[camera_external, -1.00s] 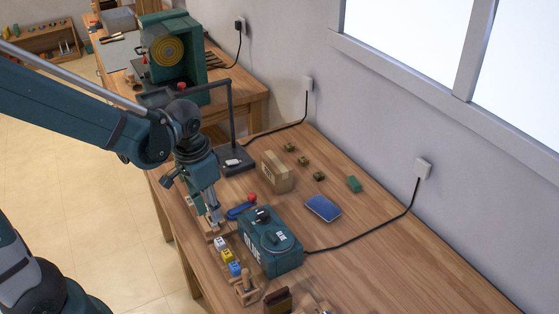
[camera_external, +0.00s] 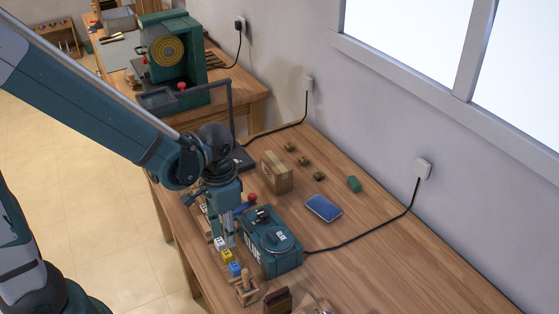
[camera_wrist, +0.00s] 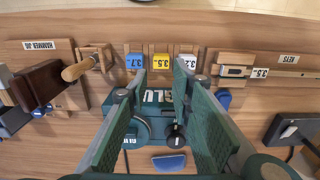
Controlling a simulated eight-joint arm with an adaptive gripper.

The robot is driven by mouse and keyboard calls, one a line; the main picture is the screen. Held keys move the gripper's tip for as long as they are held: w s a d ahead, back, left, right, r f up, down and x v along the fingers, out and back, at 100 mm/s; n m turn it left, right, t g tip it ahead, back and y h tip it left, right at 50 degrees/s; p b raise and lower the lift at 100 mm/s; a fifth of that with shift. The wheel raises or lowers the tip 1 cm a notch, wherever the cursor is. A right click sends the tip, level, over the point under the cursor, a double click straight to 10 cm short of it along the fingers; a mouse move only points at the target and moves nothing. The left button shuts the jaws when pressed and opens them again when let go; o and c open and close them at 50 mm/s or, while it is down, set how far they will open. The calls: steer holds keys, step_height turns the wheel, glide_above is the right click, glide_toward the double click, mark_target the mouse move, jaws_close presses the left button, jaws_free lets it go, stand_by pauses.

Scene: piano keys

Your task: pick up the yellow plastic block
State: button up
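The yellow block (camera_external: 227,257) sits on the table between a white block (camera_external: 220,244) and a blue block (camera_external: 235,269), beside the teal glue machine (camera_external: 270,243). My gripper (camera_external: 224,243) points down close to the white block, above the row. In the wrist view my gripper (camera_wrist: 157,92) has its two fingers well apart, with nothing between the tips but the view of the yellow block and the machine beyond.
A wooden clamp-like tool (camera_external: 245,286) stands in front of the row. The table's right part is mostly clear.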

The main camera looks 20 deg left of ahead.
mark_target(229, 252)
steer(key=shift+f+b, duration=0.3)
steer(key=shift+f, duration=0.95)
steer(key=shift+w+f+b, duration=0.15)
steer(key=shift+f+b, duration=0.6)
steer(key=shift+f, duration=1.85)
steer(key=c, duration=0.4)
steer(key=shift+o, duration=0.2)
steer(key=shift+r, duration=0.15)
step_height(229, 252, up, 10)
steer(key=p, duration=0.2)
